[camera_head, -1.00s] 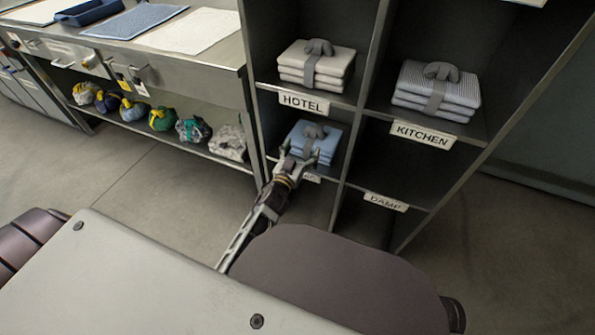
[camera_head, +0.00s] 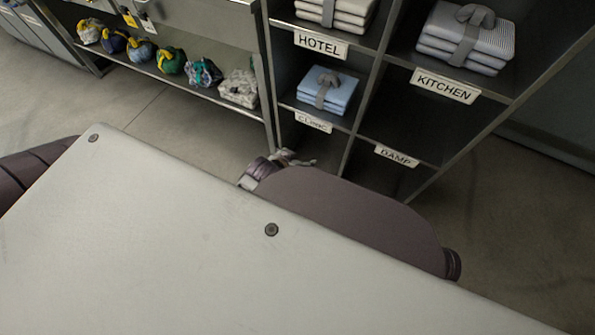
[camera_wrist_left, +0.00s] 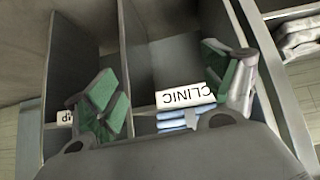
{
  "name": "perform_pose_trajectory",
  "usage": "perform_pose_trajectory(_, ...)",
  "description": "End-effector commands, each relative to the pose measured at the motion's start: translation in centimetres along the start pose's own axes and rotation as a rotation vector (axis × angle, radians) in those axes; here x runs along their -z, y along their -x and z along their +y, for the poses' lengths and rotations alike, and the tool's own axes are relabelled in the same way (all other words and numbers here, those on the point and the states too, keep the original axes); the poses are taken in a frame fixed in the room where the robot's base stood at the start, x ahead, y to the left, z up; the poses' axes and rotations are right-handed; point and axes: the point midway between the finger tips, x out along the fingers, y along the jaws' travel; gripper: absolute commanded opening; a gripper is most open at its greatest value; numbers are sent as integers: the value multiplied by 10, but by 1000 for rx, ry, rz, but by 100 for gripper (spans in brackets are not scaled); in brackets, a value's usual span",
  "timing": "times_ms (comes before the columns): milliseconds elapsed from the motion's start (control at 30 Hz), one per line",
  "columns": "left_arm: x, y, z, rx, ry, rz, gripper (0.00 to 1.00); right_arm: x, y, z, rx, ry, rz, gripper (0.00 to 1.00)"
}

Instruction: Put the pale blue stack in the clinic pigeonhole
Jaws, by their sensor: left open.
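The pale blue stack (camera_head: 340,92), tied with a grey band, sits in the pigeonhole above the CLINIC label (camera_head: 313,122). In the left wrist view a strip of the stack (camera_wrist_left: 178,124) shows beside the CLINIC label (camera_wrist_left: 186,95), which appears upside down. My left gripper (camera_head: 292,158) is below and in front of that pigeonhole, apart from the stack, and mostly hidden behind my own body. In the left wrist view the gripper (camera_wrist_left: 163,88) is open, its green-padded fingers wide apart with nothing held. My right gripper is not in view.
A cream stack sits above the HOTEL label (camera_head: 321,46). A striped stack (camera_head: 466,42) sits above the KITCHEN label. The pigeonhole above the DAMP label (camera_head: 397,156) looks empty. Several cloth bundles lie on the low shelf (camera_head: 180,82) at left. Floor is clear in front.

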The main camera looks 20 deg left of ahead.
Motion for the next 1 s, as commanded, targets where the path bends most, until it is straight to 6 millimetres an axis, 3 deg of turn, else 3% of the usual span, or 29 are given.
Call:
perform_pose_trajectory(133,-40,25,25,-93,-42,-149,83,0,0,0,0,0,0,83)
perform_pose_trajectory(333,-72,53,49,-197,-89,-277,83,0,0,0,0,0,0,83)
perform_pose_trajectory(500,-79,61,55,-226,-104,-308,83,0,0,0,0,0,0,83)
perform_pose_trajectory(1000,-79,61,55,-225,-103,-307,83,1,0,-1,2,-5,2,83)
